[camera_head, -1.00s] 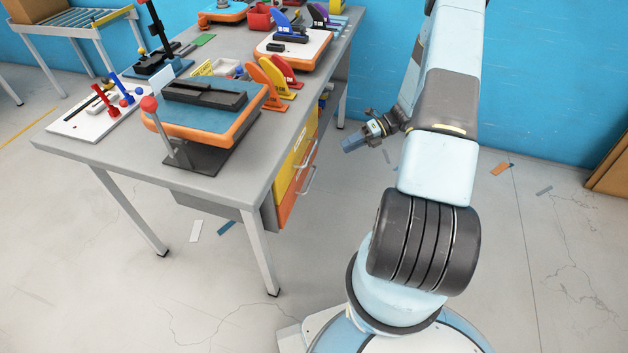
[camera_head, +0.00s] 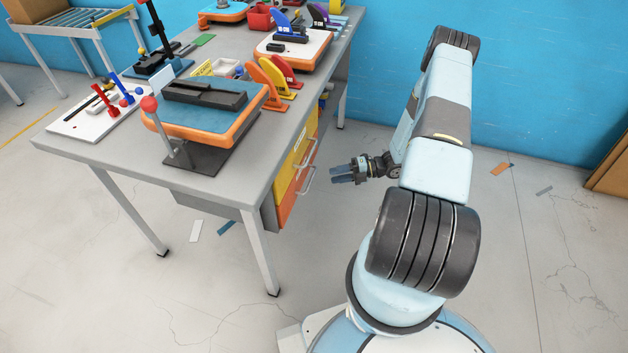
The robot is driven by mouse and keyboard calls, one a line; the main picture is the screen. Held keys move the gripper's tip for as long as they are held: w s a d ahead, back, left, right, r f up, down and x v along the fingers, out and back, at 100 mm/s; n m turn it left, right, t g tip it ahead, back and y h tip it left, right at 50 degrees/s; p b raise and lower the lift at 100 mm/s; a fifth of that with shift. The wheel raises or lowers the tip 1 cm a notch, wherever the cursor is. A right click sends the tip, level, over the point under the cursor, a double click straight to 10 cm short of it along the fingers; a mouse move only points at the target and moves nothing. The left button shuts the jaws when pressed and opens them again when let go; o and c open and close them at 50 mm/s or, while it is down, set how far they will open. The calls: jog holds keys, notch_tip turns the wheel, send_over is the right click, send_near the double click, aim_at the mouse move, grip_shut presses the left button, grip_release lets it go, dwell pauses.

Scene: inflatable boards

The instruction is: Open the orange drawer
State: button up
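The orange drawer (camera_head: 287,206) is the lower front under the right side of the grey workbench, below a yellow drawer (camera_head: 286,178). It looks shut, with a light metal bar handle (camera_head: 308,181) on its front. Another handle sits above it on the yellow drawer. My gripper (camera_head: 333,174) is to the right of the drawer handles, in free air and apart from them. Its dark blue fingers point left toward the drawers. The fingers are small in the picture, and I cannot tell how far apart they are.
The workbench (camera_head: 235,190) carries an orange-and-blue board (camera_head: 215,125) with a red-knobbed lever (camera_head: 149,104), coloured wedges and other boards. Its front leg (camera_head: 262,250) stands near the drawers. The floor between bench and arm is clear. A blue wall (camera_head: 560,70) is behind.

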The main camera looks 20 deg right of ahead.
jog(key=x, duration=0.8)
jog(key=shift+a, duration=0.2)
grip_shut()
dwell(0.4)
jog(key=shift+a, duration=0.1)
